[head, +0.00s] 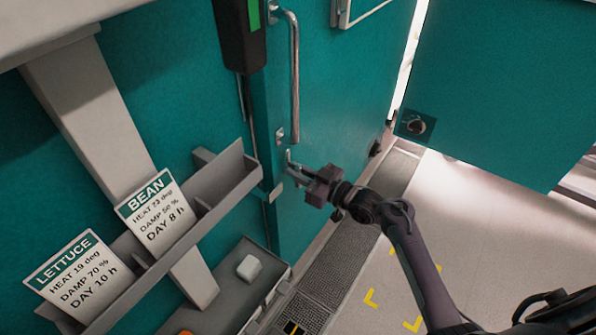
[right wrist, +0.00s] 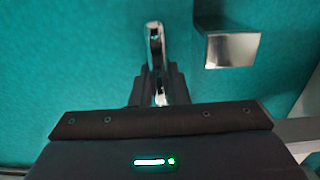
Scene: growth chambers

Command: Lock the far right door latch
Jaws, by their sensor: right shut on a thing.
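The teal door (head: 335,95) with a long vertical pull handle (head: 294,85) stands in the upper middle of the head view. Its small metal latch lever (head: 289,157) is below the handle, at the door's left edge. My right gripper (head: 297,172) is shut on the latch lever, which also shows upright between the fingers in the right wrist view (right wrist: 155,45). A square metal catch (right wrist: 230,47) sits to the right of the lever there, apart from it. The fingers hide the lever's lower part. My left gripper is not in view.
A grey rack (head: 225,190) with BEAN (head: 158,212) and LETTUCE (head: 78,275) cards is at left. A grey tray (head: 215,310) is below it. Another teal panel (head: 490,80) with a round knob (head: 416,125) stands at right. Pale floor (head: 465,225) is clear.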

